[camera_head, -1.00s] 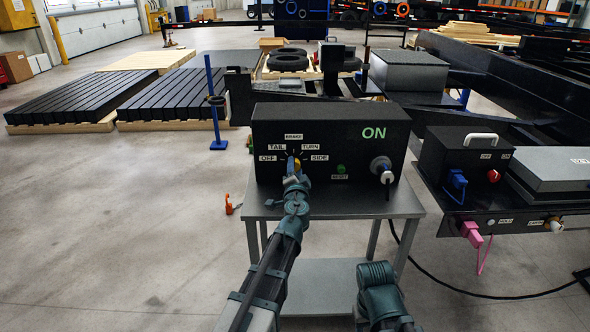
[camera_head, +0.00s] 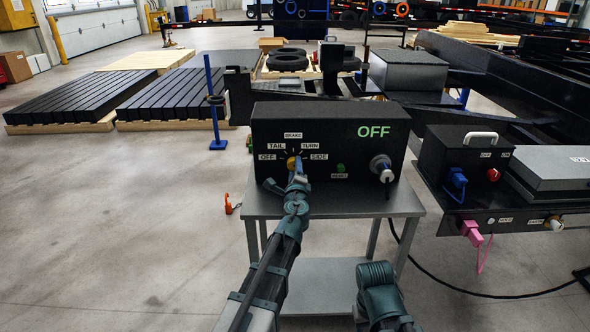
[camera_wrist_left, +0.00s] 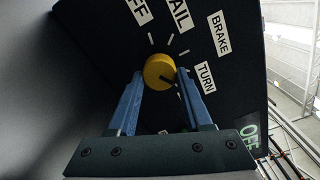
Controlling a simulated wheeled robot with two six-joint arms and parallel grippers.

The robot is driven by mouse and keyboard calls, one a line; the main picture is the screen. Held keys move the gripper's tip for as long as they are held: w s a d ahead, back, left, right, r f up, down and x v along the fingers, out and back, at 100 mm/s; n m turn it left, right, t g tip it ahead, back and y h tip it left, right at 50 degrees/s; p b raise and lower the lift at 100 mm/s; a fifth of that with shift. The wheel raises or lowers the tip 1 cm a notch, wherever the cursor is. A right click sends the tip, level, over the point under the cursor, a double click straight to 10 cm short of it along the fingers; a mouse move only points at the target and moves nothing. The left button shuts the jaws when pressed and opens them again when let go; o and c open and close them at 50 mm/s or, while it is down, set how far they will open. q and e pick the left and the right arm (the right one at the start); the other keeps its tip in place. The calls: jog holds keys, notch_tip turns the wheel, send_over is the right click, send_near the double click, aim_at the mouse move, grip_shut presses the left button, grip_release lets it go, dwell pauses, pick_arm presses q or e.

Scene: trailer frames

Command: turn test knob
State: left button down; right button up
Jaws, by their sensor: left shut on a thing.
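The test box (camera_head: 340,128) is black, stands on a grey table and shows a green OFF sign. Its yellow knob (camera_head: 292,164) sits among the labels OFF, TAIL, BRAKE, TURN and SIDE. My left gripper (camera_head: 298,162) is shut on the knob. In the left wrist view the knob (camera_wrist_left: 158,71) is between the tips of the two blue fingers of my left gripper (camera_wrist_left: 160,84). A dark mark on the knob points to the lower right, roughly toward the TURN side. The SIDE label is hidden there.
A green reset button (camera_head: 341,169) and a round socket with a plug (camera_head: 381,169) are right of the knob. The grey table (camera_head: 340,203) has a bare front edge. A second black box (camera_head: 465,160) stands to the right. The floor at left is open.

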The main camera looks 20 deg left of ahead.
pick_arm(q)
jog(key=shift+s+f+m, duration=0.1)
jog(key=shift+m, duration=2)
pick_arm(e)
jog(key=shift+f, duration=0.1)
pick_arm(q)
jog(key=shift+c, duration=1.6)
grip_release()
